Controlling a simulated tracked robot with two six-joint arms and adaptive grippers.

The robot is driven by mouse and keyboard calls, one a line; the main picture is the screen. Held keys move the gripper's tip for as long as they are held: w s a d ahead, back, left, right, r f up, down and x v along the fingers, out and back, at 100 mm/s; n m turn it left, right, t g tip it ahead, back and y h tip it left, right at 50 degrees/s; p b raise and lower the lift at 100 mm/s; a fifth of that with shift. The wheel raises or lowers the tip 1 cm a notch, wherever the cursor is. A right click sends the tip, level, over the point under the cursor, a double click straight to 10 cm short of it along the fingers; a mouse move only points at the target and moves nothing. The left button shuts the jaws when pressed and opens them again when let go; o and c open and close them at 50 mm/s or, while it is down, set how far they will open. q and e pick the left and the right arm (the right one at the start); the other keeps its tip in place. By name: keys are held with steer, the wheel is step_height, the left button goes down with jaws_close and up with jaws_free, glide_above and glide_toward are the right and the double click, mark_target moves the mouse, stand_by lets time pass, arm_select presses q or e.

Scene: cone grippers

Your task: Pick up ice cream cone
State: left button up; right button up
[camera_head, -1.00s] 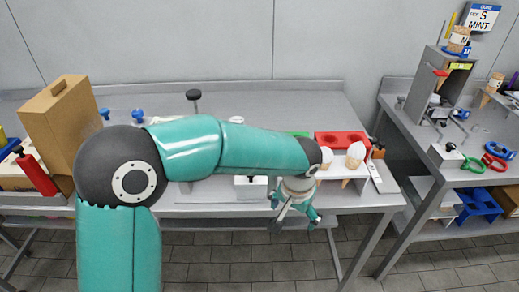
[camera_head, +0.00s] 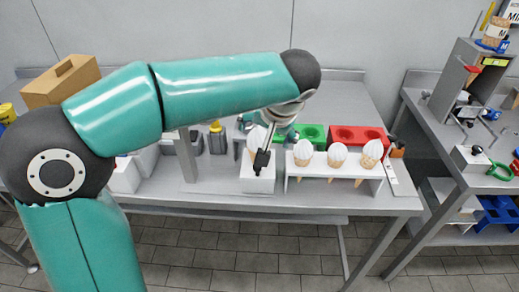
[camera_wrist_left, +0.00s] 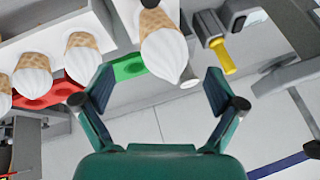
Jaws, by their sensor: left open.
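A single ice cream cone (camera_head: 254,137) with white ice cream stands in a white block holder (camera_head: 257,183), partly hidden by my left gripper. My left gripper (camera_head: 264,150) is open beside this cone. In the left wrist view, the cone (camera_wrist_left: 163,50) appears upside down ahead of and between the spread fingers of the left gripper (camera_wrist_left: 159,78); I see no finger contact. Three more cones, left (camera_head: 303,152), middle (camera_head: 337,155) and right (camera_head: 371,154), stand in a white rack (camera_head: 334,171). My right gripper is out of view.
Green (camera_head: 312,135) and red (camera_head: 356,137) trays with holes lie behind the rack. Grey dispensers, one with a yellow top (camera_head: 216,128), stand left of the holder. A cardboard box (camera_head: 62,82) sits at the back left. A second bench with a machine (camera_head: 466,80) is at right.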

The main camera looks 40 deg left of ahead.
mark_target(260, 143)
arm_select(q)
steer(key=shift+p+x, duration=0.3)
steer(key=shift+x, duration=3.1)
steer(key=shift+s, duration=0.15)
steer(key=shift+c, duration=0.4)
steer(key=c, duration=0.9)
